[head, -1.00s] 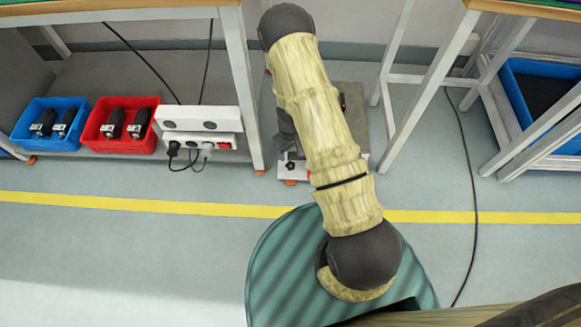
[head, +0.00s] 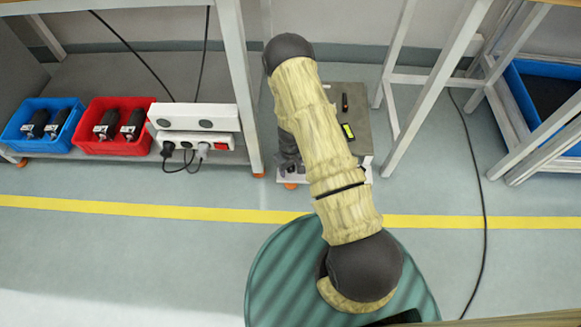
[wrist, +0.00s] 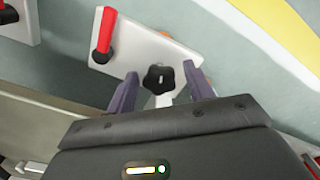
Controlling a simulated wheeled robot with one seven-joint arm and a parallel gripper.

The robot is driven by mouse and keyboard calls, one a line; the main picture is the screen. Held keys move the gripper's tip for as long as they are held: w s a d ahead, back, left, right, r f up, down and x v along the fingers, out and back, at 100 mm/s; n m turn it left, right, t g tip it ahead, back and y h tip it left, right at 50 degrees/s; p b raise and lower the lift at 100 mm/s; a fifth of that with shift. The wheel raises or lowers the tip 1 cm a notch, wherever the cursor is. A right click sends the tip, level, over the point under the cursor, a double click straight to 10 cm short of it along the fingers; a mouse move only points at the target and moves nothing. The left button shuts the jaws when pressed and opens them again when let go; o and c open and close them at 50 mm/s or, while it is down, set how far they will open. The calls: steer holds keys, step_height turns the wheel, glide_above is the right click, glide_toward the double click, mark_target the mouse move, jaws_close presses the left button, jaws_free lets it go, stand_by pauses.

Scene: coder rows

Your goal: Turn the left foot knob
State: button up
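A black lobed knob (wrist: 158,80) stands at the edge of a white plate (wrist: 150,52) in the wrist view. My gripper (wrist: 160,70) is open, with one dark purple finger on each side of the knob. A gap shows between the knob and each finger. A red-handled lever (wrist: 104,34) is on the same plate, left of the knob. In the head view, my arm covers much of a low grey-topped unit (head: 352,105) with an orange foot (head: 291,186). The knob cannot be made out there.
Left of the unit are a table leg (head: 240,85), a white power strip (head: 198,143), a red bin (head: 108,145) and a blue bin (head: 55,145). Another table's leg (head: 425,90) stands close on the right. A cable (head: 482,205) lies on the floor.

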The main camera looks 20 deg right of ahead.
steer(key=c, duration=0.8)
steer(key=m+p, duration=0.2)
steer(key=p, duration=0.1)
steer(key=shift+r, duration=0.2)
steer(key=shift+m+p, duration=1)
steer(key=shift+m, duration=0.2)
steer(key=shift+f+m, duration=0.2)
steer(key=shift+m, duration=0.2)
steer(key=o, duration=1)
steer(key=shift+c, duration=0.2)
steer(key=shift+r, duration=0.1)
step_height(320, 180, up, 17)
steer(key=p, duration=0.8)
